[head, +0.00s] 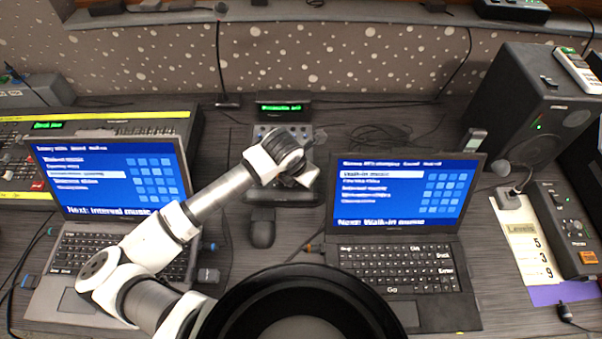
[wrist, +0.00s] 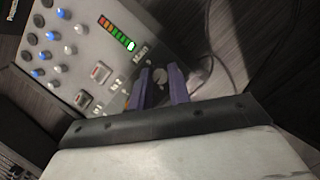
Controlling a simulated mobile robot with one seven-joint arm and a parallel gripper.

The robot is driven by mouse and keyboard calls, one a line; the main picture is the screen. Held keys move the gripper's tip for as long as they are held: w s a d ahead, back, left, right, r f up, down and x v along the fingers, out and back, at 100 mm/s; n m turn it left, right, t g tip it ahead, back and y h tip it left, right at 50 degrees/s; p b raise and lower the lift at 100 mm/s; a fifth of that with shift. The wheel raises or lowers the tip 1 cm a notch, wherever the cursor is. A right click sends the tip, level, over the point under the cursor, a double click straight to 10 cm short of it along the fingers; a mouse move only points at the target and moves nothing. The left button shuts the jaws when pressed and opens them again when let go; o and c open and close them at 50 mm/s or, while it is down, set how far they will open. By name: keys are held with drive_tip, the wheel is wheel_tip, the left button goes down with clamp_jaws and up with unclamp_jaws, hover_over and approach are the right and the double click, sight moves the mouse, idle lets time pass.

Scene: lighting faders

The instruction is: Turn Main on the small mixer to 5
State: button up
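The small mixer (head: 268,195) stands at the middle of the desk, partly hidden under my arm in the head view. In the wrist view the mixer (wrist: 112,25) shows rows of blue and white knobs, a lit level meter and two red-and-white switches or faders. My gripper (head: 300,178) is over its right side. In the wrist view my gripper (wrist: 160,76) has its two purple fingers apart, one on each side of a round grey knob (wrist: 160,75). I see no clear grip on it.
Laptops stand left (head: 110,180) and right (head: 400,200) of the mixer. A dark mouse (head: 262,228) lies in front of it and a green-lit display (head: 284,107) behind. A levels card (head: 526,240) reading 5, 3, 9 and a dark box (head: 568,225) are at far right, near a speaker (head: 530,105).

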drive_tip(key=shift+f+m+b, duration=0.25)
drive_tip(key=shift+m+b, duration=0.05)
drive_tip(key=shift+b, duration=0.8)
clamp_jaws()
